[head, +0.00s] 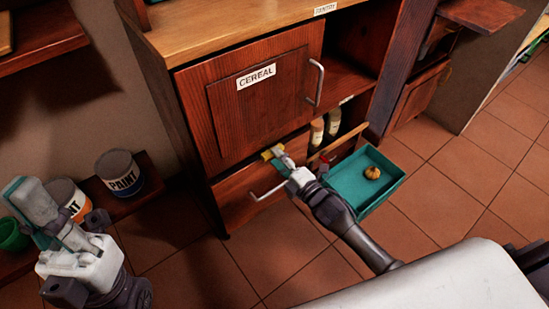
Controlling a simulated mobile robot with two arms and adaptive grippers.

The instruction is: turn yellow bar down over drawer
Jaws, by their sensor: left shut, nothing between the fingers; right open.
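A small yellow bar (267,155) shows at the front of the cabinet, just below the CEREAL door and above a wooden drawer (232,197) with a silver handle (268,191). My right gripper (280,155) is open with its fingertips at the yellow bar. I cannot tell whether they touch it; the gripper hides part of the bar and drawer. My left gripper (22,196) is shut and empty, far left of the bar, beside the paint cans.
The CEREAL door (255,100) is closed. A teal tray (352,200) holding a small pumpkin (372,173) sticks out right of my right gripper. Bottles (317,132) stand on the shelf behind. Paint cans (119,172) stand on a low shelf at left. Tiled floor between is clear.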

